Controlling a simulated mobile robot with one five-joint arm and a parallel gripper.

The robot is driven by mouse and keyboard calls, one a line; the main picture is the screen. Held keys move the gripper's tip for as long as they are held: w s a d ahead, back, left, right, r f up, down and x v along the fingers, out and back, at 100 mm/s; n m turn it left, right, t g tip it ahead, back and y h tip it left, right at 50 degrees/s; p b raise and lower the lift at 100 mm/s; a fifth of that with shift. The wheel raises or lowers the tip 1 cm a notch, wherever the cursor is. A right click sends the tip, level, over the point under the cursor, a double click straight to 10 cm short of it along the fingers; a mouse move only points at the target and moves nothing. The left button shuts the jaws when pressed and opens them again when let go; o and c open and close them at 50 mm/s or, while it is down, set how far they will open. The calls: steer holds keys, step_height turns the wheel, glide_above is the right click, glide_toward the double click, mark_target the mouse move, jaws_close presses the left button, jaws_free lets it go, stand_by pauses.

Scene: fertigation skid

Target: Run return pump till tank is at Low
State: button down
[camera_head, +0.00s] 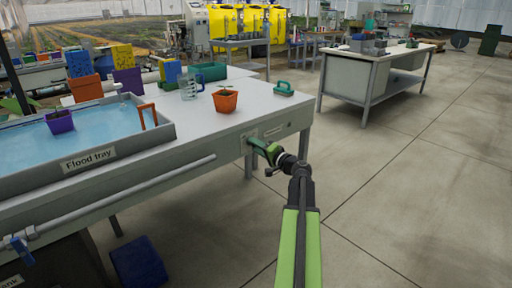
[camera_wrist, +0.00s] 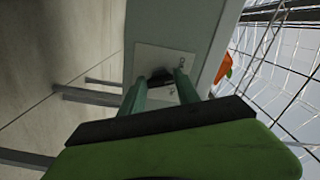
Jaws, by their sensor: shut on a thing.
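My gripper (camera_head: 257,146) is at a pale switch plate (camera_wrist: 148,60) on the bench's front side. In the wrist view, the two green fingers (camera_wrist: 160,80) are shut on a dark knob (camera_wrist: 158,75) on that plate. The fingers partly hide the knob, and I cannot read its setting. The flood tray (camera_head: 130,147) on the bench holds blue water. A dark tank (camera_head: 50,268), its label cut to "nk", shows partly below the bench at the lower left. Its water level and any Low mark are not visible.
A purple pot (camera_head: 60,122) stands in the flood tray. Floor at right is clear.

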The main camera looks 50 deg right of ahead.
steer(key=shift+f+n, duration=0.1)
steer(key=shift+n, duration=2.1)
steer(key=c, duration=0.9)
jaws_free()
steer(key=shift+s, duration=0.1)
steer(key=s, duration=1.1)
steer(key=s+a, duration=0.1)
steer(key=s, duration=0.5)
steer(key=shift+s+a, duration=0.1)
steer(key=shift+s, duration=0.05)
